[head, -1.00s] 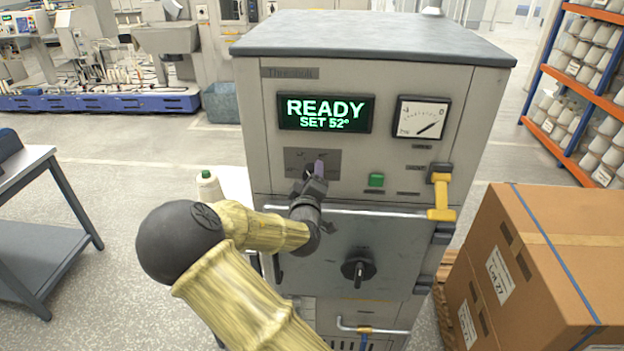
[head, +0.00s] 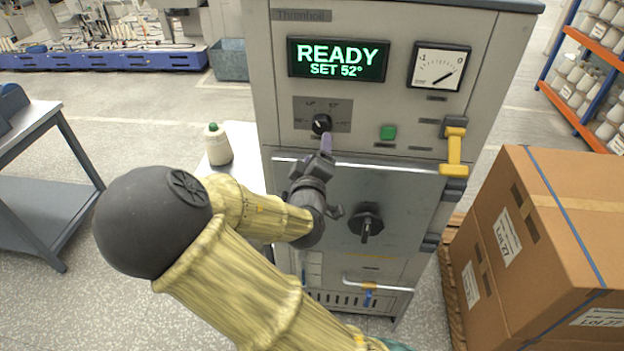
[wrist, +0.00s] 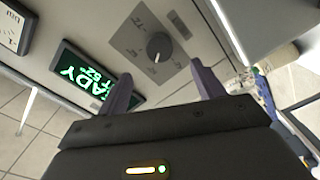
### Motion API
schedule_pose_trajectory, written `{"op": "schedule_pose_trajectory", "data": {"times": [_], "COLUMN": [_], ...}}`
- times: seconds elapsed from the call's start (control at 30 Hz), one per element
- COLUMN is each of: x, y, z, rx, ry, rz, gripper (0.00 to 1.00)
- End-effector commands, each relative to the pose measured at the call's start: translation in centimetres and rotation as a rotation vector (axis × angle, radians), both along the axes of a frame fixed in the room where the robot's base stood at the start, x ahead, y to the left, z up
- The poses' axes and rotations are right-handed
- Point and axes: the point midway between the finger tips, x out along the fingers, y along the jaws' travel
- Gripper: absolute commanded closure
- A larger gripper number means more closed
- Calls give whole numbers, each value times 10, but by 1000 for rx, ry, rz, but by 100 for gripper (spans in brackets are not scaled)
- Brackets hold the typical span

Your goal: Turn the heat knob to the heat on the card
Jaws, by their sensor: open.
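The heat knob (head: 321,124) is a small dark dial on a grey plate (head: 341,103) with several printed marks, on the front of a grey machine (head: 262,60). In the wrist view the knob (wrist: 158,46) shows a pale pointer line. The display (head: 337,60) reads "READY SET 52°". My gripper (head: 326,142) is just below the knob in the head view. In the wrist view the purple fingers of my gripper (wrist: 162,82) are spread apart and empty, with the knob beyond them and untouched. I cannot make out a card with a heat on it.
A green button (head: 388,133) and a yellow handle (head: 454,150) lie right of the knob. A door with a black handle (head: 367,223) is below. Cardboard boxes (head: 545,240) stand at right.

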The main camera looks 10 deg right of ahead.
Motion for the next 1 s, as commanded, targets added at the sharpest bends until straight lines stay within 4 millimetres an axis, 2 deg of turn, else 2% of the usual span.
{"op": "schedule_pose_trajectory", "data": {"times": [0.1, 0.5, 1.0], "x": [-21, -45, -65], "y": [7, 15, 23], "z": [-1, -6, 1], "rx": [2, 6, -3], "ry": [1, -2, -11], "rz": [2, 3, 2], "gripper": [32, 32, 32]}}
